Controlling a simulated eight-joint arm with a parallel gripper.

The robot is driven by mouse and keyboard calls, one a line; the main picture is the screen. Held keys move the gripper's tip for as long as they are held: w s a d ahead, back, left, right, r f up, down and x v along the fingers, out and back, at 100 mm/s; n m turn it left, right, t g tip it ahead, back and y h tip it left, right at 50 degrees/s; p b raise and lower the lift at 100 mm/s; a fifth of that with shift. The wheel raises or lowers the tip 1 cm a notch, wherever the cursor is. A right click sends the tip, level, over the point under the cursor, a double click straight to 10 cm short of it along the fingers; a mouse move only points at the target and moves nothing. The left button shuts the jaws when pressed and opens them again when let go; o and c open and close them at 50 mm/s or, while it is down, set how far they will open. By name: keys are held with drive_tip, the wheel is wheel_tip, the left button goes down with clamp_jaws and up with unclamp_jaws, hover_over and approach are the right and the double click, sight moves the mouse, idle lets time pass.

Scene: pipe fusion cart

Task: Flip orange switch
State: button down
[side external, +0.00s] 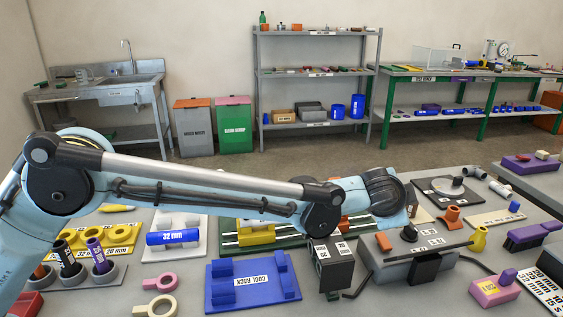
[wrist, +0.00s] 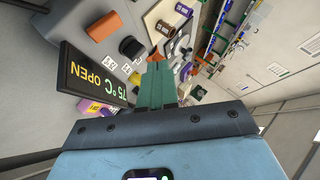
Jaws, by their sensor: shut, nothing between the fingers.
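The orange switch (side external: 384,242) is a small block on top of a grey control box (side external: 412,272), left of a black knob (side external: 409,233). In the wrist view a rounded orange block (wrist: 104,26), which looks like this switch, sits on a grey surface near the black knob (wrist: 131,46). My gripper (wrist: 159,72) shows there as green fingers, shut and empty. The fingertips are right of the orange block and below the knob in the picture, apart from the block. In the side view the fingers are hidden; whether they touch anything cannot be told.
A black display (wrist: 93,78) reading 75°C OPEN stands left of my fingers. A black bar (side external: 432,250) runs across the control box. A blue cool rack (side external: 250,282) lies to its left. Orange (side external: 452,214) and yellow (side external: 479,238) fittings stand to its right.

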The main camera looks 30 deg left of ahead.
sight(381, 239)
drive_tip(key=shift+w+a+f, duration=0.15)
drive_tip(key=shift+f, duration=0.85)
drive_tip(key=shift+w+a+f, duration=0.15)
drive_tip(key=shift+f, duration=0.8)
drive_tip(key=shift+w+a+f, duration=0.15)
drive_tip(key=shift+f, duration=0.85)
drive_tip(key=shift+w+a+f, duration=0.1)
drive_tip(key=shift+f, duration=0.3)
drive_tip(key=shift+f, duration=0.45)
drive_tip(key=shift+r, duration=0.1)
idle(0.5)
drive_tip(key=shift+r, duration=0.85)
drive_tip(key=shift+s+d+r, duration=0.15)
drive_tip(key=shift+r, duration=0.65)
drive_tip(key=shift+s+d+r, duration=0.15)
drive_tip(key=shift+r, duration=0.7)
drive_tip(key=shift+s+d+r, duration=0.15)
drive_tip(key=shift+r, duration=0.65)
